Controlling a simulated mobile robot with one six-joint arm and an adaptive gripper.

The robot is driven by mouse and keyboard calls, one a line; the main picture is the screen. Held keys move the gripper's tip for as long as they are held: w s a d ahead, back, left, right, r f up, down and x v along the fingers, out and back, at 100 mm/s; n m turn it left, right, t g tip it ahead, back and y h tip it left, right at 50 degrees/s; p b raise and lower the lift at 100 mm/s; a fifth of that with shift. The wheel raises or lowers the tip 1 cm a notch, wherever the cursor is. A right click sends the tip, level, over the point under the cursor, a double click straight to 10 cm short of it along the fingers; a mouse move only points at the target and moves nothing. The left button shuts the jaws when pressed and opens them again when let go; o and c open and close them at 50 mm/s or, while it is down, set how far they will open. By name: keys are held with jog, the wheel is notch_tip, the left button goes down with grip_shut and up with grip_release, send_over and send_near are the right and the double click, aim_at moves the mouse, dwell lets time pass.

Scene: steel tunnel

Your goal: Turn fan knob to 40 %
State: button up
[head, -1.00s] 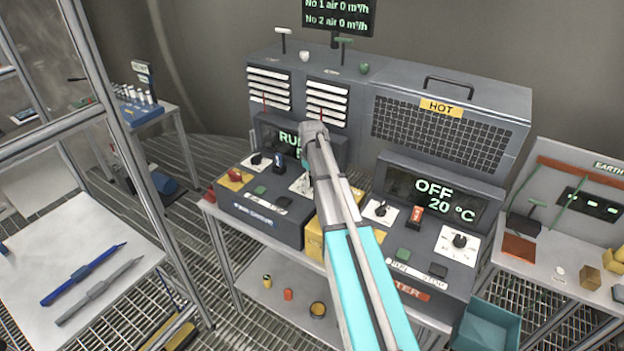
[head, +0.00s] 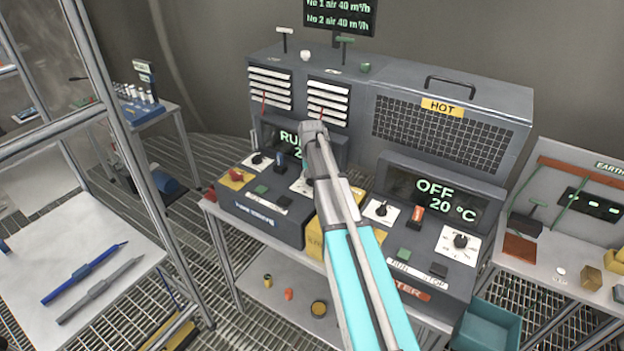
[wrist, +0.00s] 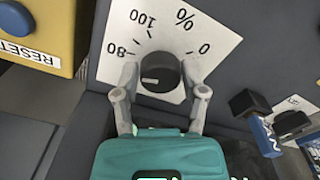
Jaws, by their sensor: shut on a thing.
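The fan knob is a black round knob (wrist: 159,72) on a white percent dial plate (wrist: 220,40), seen in the wrist view. The plate shows 0, 80 and 100; the other marks are hidden behind my gripper. My gripper (wrist: 160,80) is shut on the knob, one finger on each side. A pale mark shows on the knob, but I cannot read its setting. In the head view my gripper (head: 306,180) hides the knob on the fan unit (head: 262,218). The fan display (head: 290,143) reads RUN, its lower line partly hidden. The overhead sign (head: 340,14) reads 40 m³/h for both airs.
A yellow RESET box (wrist: 40,35) is at the left. The heater unit (head: 430,245) reads OFF and 20 °C.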

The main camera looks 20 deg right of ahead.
jog(key=m, duration=0.6)
jog(key=shift+a, duration=0.1)
dwell(0.3)
jog(key=o, duration=1.1)
jog(key=shift+w, duration=0.1)
jog(key=shift+o, duration=0.2)
